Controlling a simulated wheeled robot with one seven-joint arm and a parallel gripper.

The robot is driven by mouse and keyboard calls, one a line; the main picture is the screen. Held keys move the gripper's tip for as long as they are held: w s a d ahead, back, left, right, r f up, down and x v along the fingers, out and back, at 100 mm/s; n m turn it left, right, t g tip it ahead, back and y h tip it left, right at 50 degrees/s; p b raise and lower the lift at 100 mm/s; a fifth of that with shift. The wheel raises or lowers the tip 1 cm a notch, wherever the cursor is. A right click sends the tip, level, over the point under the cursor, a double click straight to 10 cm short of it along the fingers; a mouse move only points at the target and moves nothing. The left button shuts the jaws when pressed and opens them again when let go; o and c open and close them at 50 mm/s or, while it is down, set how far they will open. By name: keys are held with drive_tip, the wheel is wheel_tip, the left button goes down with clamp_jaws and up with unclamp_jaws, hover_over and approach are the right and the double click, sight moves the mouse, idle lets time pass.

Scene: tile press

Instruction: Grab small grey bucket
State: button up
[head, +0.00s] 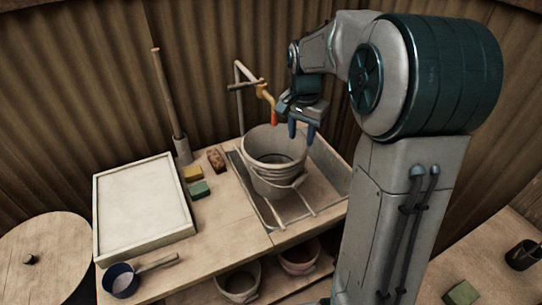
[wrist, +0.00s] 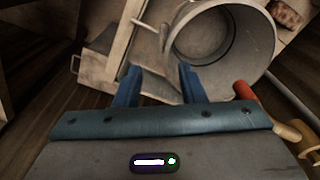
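The small grey bucket (head: 274,160) stands upright on a rack in the sink, with its handle hanging down at the front. In the wrist view the bucket (wrist: 262,45) is seen from above, tilted in the picture, with its round mouth open and empty inside. My gripper (head: 302,132) is above the bucket's right rear rim, with its blue fingers pointing down. In the wrist view the two blue fingers (wrist: 158,84) are apart with nothing between them, and the rim lies just beyond the right finger.
A tap with a red-orange tip (head: 273,114) is close to my gripper's left. The sink (head: 325,170) surrounds the bucket. A framed tray (head: 140,208), sponges (head: 199,189), a brown brick-like piece (head: 216,159) and a dark saucepan (head: 122,280) are on the left counter. More buckets (head: 240,282) stand below.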

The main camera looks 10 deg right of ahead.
sight(299, 164)
drive_tip(key=w+f+p, duration=0.1)
drive_tip(key=f, duration=0.4)
drive_tip(key=w+d+f+m, duration=0.1)
drive_tip(key=f, duration=0.4)
drive_tip(key=w+f+m+p, duration=0.1)
drive_tip(key=f, duration=0.4)
drive_tip(key=shift+w+d+f+p, duration=0.2)
drive_tip(key=shift+w+f+p, duration=0.1)
drive_tip(key=shift+w+f, duration=0.1)
drive_tip(key=shift+r, duration=0.1)
clamp_jaws()
idle(0.8)
drive_tip(key=shift+w+r, duration=0.1)
